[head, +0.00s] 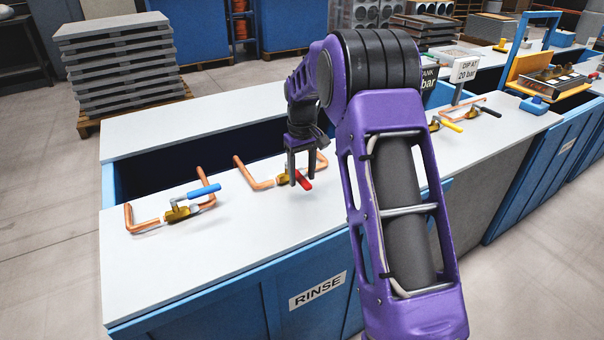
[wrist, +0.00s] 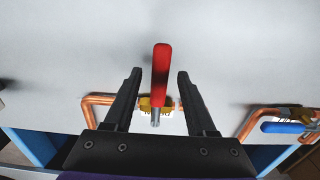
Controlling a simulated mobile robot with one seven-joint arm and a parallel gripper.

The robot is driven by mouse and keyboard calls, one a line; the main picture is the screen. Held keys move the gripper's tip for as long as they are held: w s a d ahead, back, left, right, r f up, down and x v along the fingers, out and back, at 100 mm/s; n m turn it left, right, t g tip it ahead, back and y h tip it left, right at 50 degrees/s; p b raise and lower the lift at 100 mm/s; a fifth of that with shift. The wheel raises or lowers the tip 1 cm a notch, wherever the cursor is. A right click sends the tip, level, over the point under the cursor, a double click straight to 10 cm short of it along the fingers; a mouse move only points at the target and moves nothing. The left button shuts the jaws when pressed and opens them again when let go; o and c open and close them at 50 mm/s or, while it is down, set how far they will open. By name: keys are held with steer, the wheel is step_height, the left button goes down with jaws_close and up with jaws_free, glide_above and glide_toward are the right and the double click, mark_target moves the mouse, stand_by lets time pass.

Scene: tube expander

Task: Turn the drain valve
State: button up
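A valve with a red lever handle (head: 304,182) and a brass body (head: 282,181) sits on copper piping on the RINSE counter. In the wrist view the red handle (wrist: 161,72) stands between my fingers and points away from the palm. My gripper (head: 301,177) is over this valve, and in the wrist view my gripper (wrist: 159,74) is open, with a gap on each side of the handle. Small lettering near the brass body is not readable, so I cannot tell which valve is named drain. A blue-handled valve (head: 204,190) is to the left, also in the wrist view (wrist: 284,127).
The white RINSE counter (head: 230,240) has an open dark tank behind the pipes. Yellow-handled (head: 450,125) and black-handled (head: 488,110) valves lie to the right beyond my arm. Signs stand behind them. A stack of grey slabs (head: 118,65) stands at the back left.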

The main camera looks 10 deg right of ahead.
jaws_close()
stand_by(1.2)
